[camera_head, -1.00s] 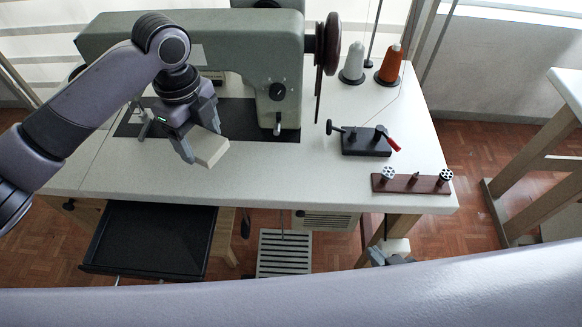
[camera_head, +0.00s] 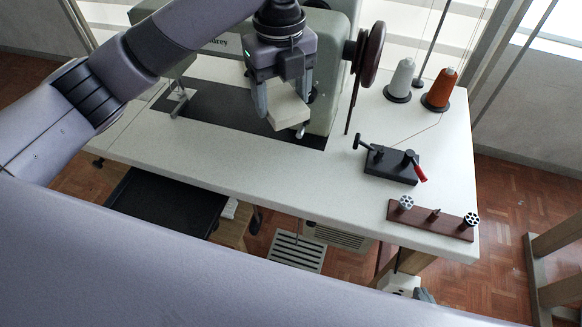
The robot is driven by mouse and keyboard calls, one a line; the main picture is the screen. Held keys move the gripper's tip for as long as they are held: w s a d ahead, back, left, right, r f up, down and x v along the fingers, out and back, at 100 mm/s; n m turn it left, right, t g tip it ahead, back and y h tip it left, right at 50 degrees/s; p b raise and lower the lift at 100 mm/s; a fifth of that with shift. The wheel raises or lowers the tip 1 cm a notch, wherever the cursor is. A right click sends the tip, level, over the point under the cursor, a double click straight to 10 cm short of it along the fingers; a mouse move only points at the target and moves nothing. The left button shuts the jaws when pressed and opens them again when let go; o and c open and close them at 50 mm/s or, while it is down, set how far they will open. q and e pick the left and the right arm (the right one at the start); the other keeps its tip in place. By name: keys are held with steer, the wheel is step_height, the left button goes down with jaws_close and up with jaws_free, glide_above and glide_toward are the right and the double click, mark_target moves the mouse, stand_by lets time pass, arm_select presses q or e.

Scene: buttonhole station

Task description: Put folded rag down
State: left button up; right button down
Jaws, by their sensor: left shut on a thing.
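My left gripper (camera_head: 284,100) comes down from above over the sewing table (camera_head: 240,170), in front of the sewing machine (camera_head: 340,70). It is shut on a pale cream block-like thing, which looks like the folded rag (camera_head: 288,113).
A black clamp-like tool with a red handle (camera_head: 392,165) and a brown rack (camera_head: 432,220) stand on the right of the table. White (camera_head: 401,80) and orange (camera_head: 439,90) thread cones stand behind. The table's front strip is clear. A black drawer (camera_head: 165,205) sticks out below.

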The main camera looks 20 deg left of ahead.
mark_target(284, 174)
arm_select(q)
step_height(284, 174, down, 19)
steer(key=shift+r, duration=0.15)
stand_by(0.4)
steer(key=shift+f, duration=0.2)
steer(key=o, duration=1)
steer(key=shift+r, duration=0.2)
step_height(284, 174, up, 12)
steer(key=shift+s, duration=0.15)
